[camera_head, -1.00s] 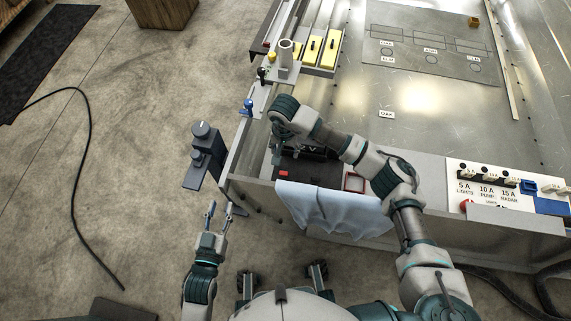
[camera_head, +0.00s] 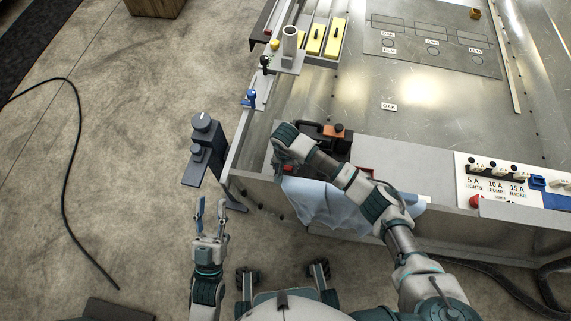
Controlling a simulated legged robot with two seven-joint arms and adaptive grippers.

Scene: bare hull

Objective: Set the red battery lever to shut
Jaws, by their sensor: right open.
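No red lever shows clearly. An orange-red block (camera_head: 337,129) sits on a black device (camera_head: 318,137) behind my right forearm; I cannot tell whether it is the battery lever. A red round part (camera_head: 475,201) shows at the lower left of the fuse panel. My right gripper (camera_head: 279,166) points down at the bench's front left corner, just left of the pale blue cloth; its fingers are mostly hidden by the wrist, and what lies under it is hidden. My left gripper (camera_head: 211,212) is open and empty, fingers apart, over the floor left of the bench.
A blue lever (camera_head: 251,97), a black one (camera_head: 265,62) and a yellow knob (camera_head: 274,44) line the bench's left edge. A dark post with knobs (camera_head: 202,148) stands near my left gripper. The blue cloth (camera_head: 320,205) hangs over the front edge. The metal top's middle is clear.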

